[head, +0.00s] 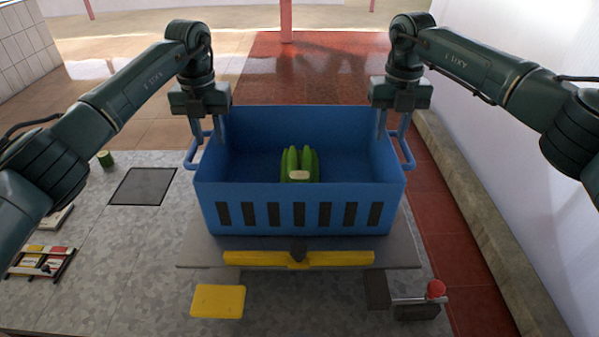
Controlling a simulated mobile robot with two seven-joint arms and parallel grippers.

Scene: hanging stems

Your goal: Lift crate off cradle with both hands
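The blue crate (245,193) sits level on a grey cradle plate (200,253) in the middle. A bunch of green, banana-like fruit (309,160) with a pale cut end lies inside it. Blue bar handles stick out at its left side (190,155) and right side (407,155). My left gripper (208,135) points down at the left handle and rim, its two fingers apart. My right gripper (393,130) points down at the right handle and rim, also with fingers apart. Whether either touches the crate is hard to tell.
A yellow bar (340,258) with a dark knob crosses the cradle's front, above a yellow pedal (218,301). A red-knobbed lever (436,289) is at front right. A white wall (520,150) stands right. A rack (40,262) and dark floor plate (143,186) lie left.

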